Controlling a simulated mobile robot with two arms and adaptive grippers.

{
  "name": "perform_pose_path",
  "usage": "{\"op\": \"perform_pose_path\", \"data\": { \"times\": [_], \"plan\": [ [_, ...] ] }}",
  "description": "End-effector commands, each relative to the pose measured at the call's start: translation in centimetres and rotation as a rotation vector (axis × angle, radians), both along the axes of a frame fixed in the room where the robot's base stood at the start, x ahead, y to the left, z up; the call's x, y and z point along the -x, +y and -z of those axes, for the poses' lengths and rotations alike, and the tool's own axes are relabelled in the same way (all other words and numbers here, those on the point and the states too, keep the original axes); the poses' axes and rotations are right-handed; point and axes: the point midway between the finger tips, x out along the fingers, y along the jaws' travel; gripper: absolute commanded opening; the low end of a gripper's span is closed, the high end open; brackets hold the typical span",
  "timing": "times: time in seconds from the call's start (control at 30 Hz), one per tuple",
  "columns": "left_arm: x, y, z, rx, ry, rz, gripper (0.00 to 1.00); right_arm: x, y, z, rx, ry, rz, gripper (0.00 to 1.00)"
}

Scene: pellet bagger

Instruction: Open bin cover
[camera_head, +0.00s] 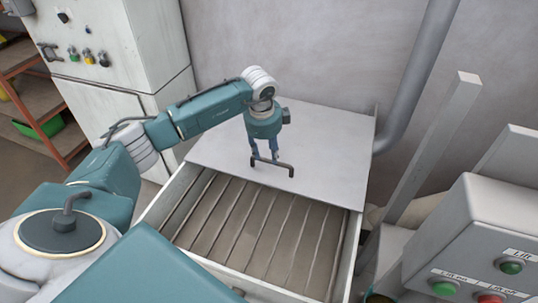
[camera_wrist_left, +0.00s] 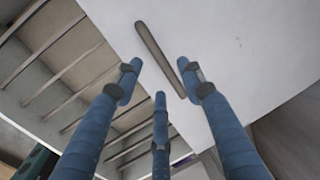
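The bin cover (camera_head: 330,135) is a flat light grey plate lying over the back part of the bin (camera_head: 345,262). Its front part is uncovered and shows a slatted grid. A dark bar handle (camera_head: 283,166) stands near the cover's front edge. My left gripper (camera_head: 264,156) points down right at the handle. In the left wrist view the three blue fingers (camera_wrist_left: 158,80) are spread apart. The handle (camera_wrist_left: 158,52) shows just beyond and between the fingertips, not clamped; I cannot tell whether a finger touches it. My right gripper is out of view.
A control box (camera_head: 470,245) with green and red buttons stands at the right. A grey pipe (camera_head: 420,75) rises behind the cover. A white cabinet (camera_head: 110,45) stands at the back left, with a shelf holding a green bin (camera_head: 38,127) beside it.

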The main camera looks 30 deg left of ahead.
Motion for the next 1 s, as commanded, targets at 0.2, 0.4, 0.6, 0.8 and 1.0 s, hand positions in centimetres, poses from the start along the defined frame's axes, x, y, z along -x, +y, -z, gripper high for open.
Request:
{"op": "perform_pose_path", "data": {
  "times": [0.2, 0.4, 0.6, 0.8, 1.0],
  "plan": [
    [-0.6, 0.1, 2.9, 0.000, 0.001, 0.000, 0.39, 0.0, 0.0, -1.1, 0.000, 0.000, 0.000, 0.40],
    [-0.8, 0.1, 3.9, -0.001, 0.000, 0.003, 0.39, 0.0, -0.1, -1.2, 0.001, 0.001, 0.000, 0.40],
    [-0.8, 0.2, 4.0, 0.000, 0.000, 0.002, 0.39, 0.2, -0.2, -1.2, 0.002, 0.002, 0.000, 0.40],
    [-0.8, 0.2, 4.0, 0.000, 0.000, 0.002, 0.03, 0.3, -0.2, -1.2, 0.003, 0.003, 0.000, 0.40],
    [-0.8, 0.2, 3.9, -0.001, -0.001, 0.002, 0.00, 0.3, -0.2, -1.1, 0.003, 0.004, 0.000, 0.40]
  ]
}}
